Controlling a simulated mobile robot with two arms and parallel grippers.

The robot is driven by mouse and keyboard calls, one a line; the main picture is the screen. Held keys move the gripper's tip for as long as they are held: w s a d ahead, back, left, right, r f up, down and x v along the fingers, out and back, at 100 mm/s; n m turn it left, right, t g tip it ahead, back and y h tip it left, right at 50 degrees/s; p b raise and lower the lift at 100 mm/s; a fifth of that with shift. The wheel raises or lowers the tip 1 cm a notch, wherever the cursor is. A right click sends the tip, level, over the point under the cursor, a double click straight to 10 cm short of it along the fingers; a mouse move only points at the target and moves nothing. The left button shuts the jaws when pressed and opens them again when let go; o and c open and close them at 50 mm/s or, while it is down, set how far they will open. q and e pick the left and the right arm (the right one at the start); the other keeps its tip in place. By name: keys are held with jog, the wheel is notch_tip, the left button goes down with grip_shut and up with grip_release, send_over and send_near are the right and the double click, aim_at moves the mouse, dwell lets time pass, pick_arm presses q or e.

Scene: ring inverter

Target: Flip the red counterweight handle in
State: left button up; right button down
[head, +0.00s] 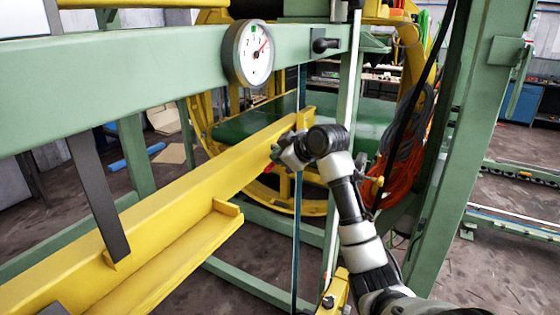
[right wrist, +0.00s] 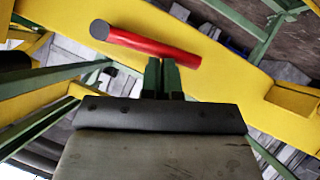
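The red handle (right wrist: 155,46) is a short red bar with a dark round end, set against the yellow beam. In the right wrist view it slants across just beyond my fingertips. In the head view only a small red part (head: 273,168) shows below my right gripper. My right gripper (head: 284,156) is at the side of the yellow beam (head: 215,178). In the right wrist view its two green fingers (right wrist: 161,62) stand close together with nothing seen between them. Their tips reach the handle's lower edge; whether they touch it is not clear. My left gripper is not in view.
A green beam with a round dial gauge (head: 248,53) crosses above. A green post (head: 460,130) stands at the right, with orange and black cables (head: 388,170) behind my arm. A yellow ledge (head: 175,258) runs along the beam. Thin upright rods stand near the gripper.

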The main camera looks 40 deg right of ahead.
jog(key=w+d+f+n+t+h+b, duration=0.1)
jog(key=d+f+n+t+h+b, duration=0.3)
jog(key=f+n+b, duration=0.4)
jog(key=shift+d+f+n+t+h+b, duration=0.25)
jog(key=shift+n+t+h+b, duration=0.55)
jog(key=shift+b, duration=2.2)
jog(key=shift+w, duration=0.1)
